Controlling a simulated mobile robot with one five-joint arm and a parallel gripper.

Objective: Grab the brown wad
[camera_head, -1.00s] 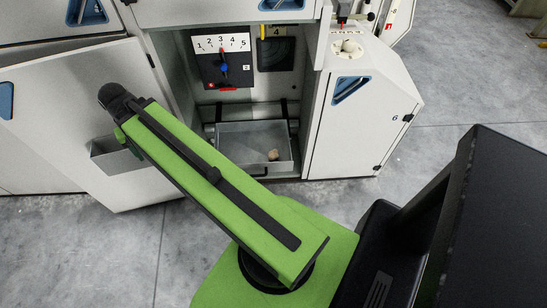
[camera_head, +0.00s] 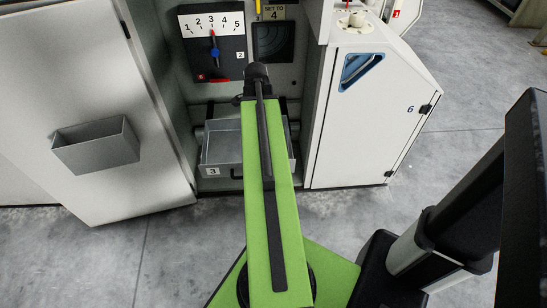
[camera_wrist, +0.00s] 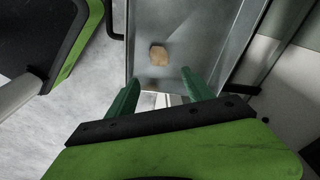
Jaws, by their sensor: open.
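The brown wad (camera_wrist: 158,54) is a small tan lump lying on the floor of the grey metal tray (camera_wrist: 190,25) in the wrist view. My gripper (camera_wrist: 157,86) is open, its two green fingers spread apart and empty. In that view the wad appears just beyond the gap between the fingertips; I cannot tell the height between them. In the head view the tray (camera_head: 221,147) sits low in the open cabinet, and my arm hides the wad and the gripper.
The cabinet door (camera_head: 85,90) stands open at left with a grey bin (camera_head: 97,146) on it. A numbered dial panel (camera_head: 213,45) is above the tray. White cabinet 6 (camera_head: 365,120) stands at right. Grey floor is clear in front.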

